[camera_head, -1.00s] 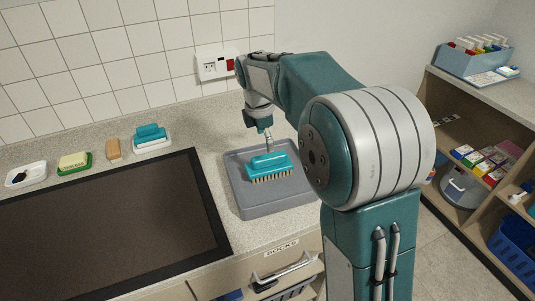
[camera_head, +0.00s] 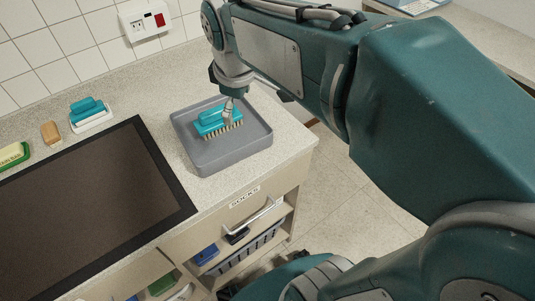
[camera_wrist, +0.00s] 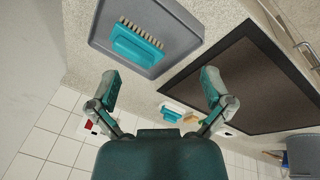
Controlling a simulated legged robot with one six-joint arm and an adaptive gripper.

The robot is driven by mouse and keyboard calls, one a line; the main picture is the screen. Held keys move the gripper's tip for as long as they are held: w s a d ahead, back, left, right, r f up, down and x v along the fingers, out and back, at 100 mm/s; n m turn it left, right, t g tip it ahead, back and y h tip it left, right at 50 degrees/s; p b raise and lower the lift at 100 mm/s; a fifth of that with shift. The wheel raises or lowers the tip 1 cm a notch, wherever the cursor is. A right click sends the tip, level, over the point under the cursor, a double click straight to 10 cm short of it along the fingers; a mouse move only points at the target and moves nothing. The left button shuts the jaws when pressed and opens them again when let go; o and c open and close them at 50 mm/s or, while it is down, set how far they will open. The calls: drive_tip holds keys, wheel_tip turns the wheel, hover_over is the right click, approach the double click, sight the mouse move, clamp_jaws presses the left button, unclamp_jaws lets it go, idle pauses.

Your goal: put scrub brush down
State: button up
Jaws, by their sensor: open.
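A teal scrub brush (camera_head: 209,122) with tan bristles lies in a grey tray (camera_head: 184,155) on the counter. In the wrist view the brush (camera_wrist: 137,46) lies in the tray (camera_wrist: 185,28), beyond my fingertips, with nothing between the fingers. My gripper (camera_wrist: 160,84) is open, its two teal-tipped fingers spread wide. In the head view my gripper (camera_head: 229,106) overlaps the brush from above, so their gap is hard to judge there. A second teal brush (camera_head: 86,105) sits on a white dish (camera_head: 96,122) farther left; it also shows in the wrist view (camera_wrist: 172,113).
A dark, black-framed panel (camera_head: 80,185) fills the counter left of the tray. A wall socket plate (camera_head: 145,24) is behind. A drawer labelled socks (camera_head: 250,205) is below the counter.

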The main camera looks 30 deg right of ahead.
drive_tip(key=s+f+m+t, duration=0.2)
drive_tip(key=s+f+m, duration=0.1)
drive_tip(key=s+m, duration=0.6)
drive_tip(key=shift+s+d+f+t, duration=0.3)
drive_tip(key=shift+s+d, duration=0.05)
drive_tip(key=shift+s, duration=1.45)
